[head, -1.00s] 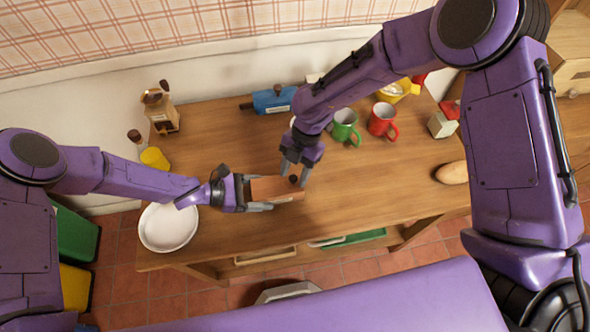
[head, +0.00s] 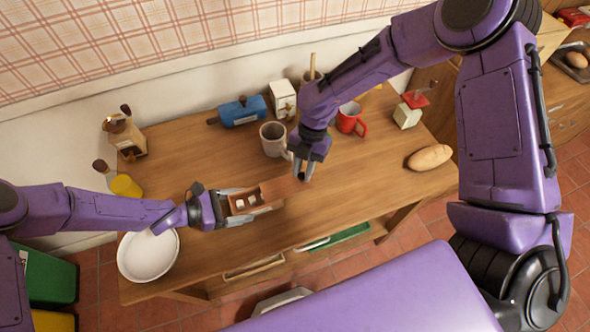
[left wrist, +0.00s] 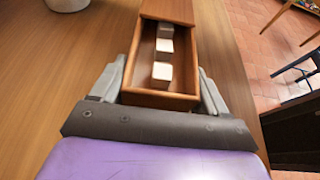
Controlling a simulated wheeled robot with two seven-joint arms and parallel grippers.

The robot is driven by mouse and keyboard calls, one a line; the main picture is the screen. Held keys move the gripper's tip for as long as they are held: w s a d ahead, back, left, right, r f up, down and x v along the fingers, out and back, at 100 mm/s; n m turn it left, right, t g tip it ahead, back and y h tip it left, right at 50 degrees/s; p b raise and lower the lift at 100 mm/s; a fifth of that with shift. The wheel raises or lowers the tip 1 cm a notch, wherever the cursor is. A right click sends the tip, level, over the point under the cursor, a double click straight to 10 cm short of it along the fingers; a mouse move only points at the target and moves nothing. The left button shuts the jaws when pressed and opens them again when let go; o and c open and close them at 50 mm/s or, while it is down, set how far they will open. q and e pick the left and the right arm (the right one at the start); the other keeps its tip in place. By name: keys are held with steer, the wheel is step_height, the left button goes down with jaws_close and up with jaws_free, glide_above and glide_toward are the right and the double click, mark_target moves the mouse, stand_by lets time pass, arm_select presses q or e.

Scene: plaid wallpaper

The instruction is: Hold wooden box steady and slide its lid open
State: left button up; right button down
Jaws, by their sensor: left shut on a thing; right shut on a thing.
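The wooden box (head: 234,208) is above the middle of the table, held at its left end. It also shows in the left wrist view (left wrist: 190,97), with several white cubes (left wrist: 163,58) inside its open part. Its lid (head: 283,188) is slid partly off to the right and covers the far end of the box. My left gripper (head: 236,205) is shut on the box, one finger on each long side. My right gripper (head: 302,176) is shut at the lid's right end, and its fingertips hide what they grip there.
A white bowl (head: 148,256) sits at the table's front left. A grey mug (head: 273,139) and red mug (head: 349,118) stand behind the box. A bread loaf (head: 429,157) lies to the right. The table (head: 340,204) is clear between box and loaf.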

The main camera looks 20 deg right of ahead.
arm_select(q)
steer(key=shift+a, duration=0.1)
arm_select(e)
steer(key=c, duration=1)
jaws_free()
steer(key=shift+o, duration=0.2)
steer(key=v, duration=1.2)
arm_select(q)
steer(key=o, duration=1.2)
steer(key=shift+c, duration=0.2)
